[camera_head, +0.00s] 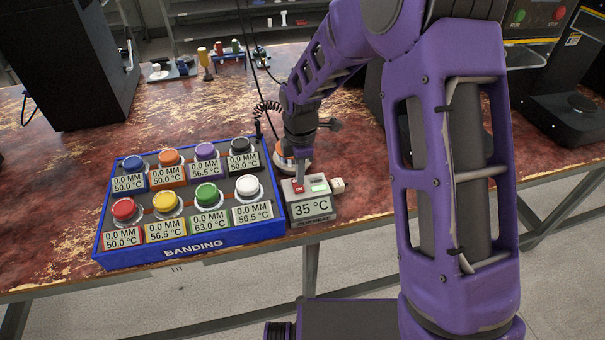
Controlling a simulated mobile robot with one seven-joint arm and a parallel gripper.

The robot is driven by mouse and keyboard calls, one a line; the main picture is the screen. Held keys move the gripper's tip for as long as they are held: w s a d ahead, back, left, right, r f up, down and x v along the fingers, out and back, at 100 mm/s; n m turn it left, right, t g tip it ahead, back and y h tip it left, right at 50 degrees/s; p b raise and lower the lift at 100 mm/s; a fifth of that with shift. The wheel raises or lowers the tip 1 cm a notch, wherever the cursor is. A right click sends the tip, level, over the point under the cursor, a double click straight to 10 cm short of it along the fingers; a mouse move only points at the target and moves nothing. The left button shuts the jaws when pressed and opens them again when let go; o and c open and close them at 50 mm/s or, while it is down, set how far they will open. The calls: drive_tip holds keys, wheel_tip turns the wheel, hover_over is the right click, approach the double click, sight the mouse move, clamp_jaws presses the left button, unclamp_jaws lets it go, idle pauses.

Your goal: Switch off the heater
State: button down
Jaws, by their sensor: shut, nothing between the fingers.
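The heater control is a small grey box (313,210) at the front edge of the bench, just right of the blue BANDING tray. Its display reads 35 °C. On its top are a red switch (299,188) on the left and a lit green indicator (319,188) on the right. My gripper (297,178) points down from my purple arm, shut and empty, with its tips at or just above the red switch. I cannot tell whether they touch. The gripper partly hides the switch, so its position is unclear.
The blue tray (187,253) holds several coloured round jars with labels. A round white and orange piece (305,165) stands behind the box, partly hidden by my gripper. A coiled black cable (266,108) rises nearby. Black machines stand at the back left and right. Bare bench lies right of the box.

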sight(301, 188)
wheel_tip(301, 188, up, 12)
drive_tip(key=p, duration=0.2)
drive_tip(key=shift+s, duration=0.25)
drive_tip(key=shift+w+d+b, duration=0.1)
drive_tip(key=shift+d+b, duration=0.1)
drive_tip(key=shift+b, duration=0.45)
